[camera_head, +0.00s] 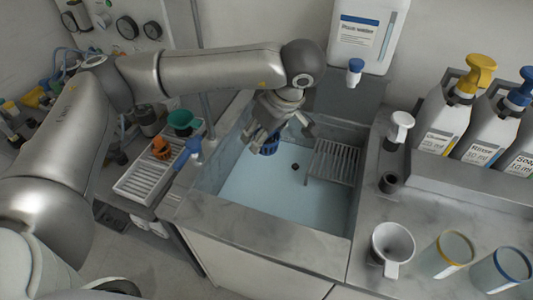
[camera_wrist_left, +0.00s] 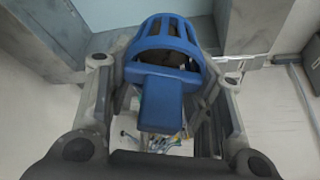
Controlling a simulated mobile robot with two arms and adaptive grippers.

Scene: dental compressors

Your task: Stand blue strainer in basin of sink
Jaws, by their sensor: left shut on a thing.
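The blue strainer (camera_head: 268,141) has a slotted basket and a flat handle. In the head view it is mostly hidden below my left gripper (camera_head: 283,133), over the left back part of the sink basin (camera_head: 270,190). In the left wrist view the strainer (camera_wrist_left: 165,45) fills the middle, with its handle between the two fingers of my left gripper (camera_wrist_left: 163,105). The gripper is shut on it. I cannot tell whether the strainer touches the basin floor. My right gripper is not in view.
A wire rack (camera_head: 335,161) sits at the right of the basin, beside a dark drain hole (camera_head: 295,166). A water container (camera_head: 366,35) with a blue tap stands behind. A drainer tray (camera_head: 150,180) with green and orange items is at left. Bottles and cups stand at right.

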